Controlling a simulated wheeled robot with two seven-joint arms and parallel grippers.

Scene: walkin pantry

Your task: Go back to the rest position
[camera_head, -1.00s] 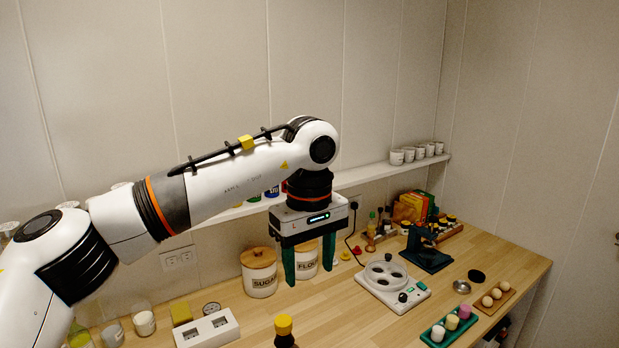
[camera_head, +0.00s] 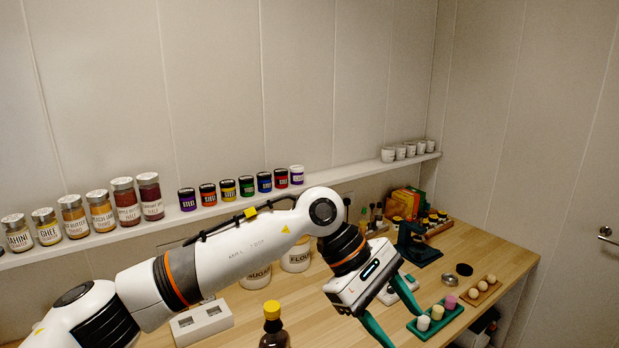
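My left gripper (camera_head: 404,329) reaches in from the left over the wooden counter (camera_head: 330,325). Its two green fingers are spread apart and point down and to the right, with nothing visible between them. The tip of the nearer finger runs to the bottom edge of the picture. The farther finger ends close to the green tray (camera_head: 440,322) in the picture; I cannot tell whether they touch. The gripper body hides part of the white device (camera_head: 405,290) behind it. My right gripper is not in view.
A brown bottle with a yellow cap (camera_head: 272,320) stands at the front. Sugar (camera_head: 257,278) and flour (camera_head: 295,262) canisters stand behind my arm. Jars line the wall shelf (camera_head: 225,208).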

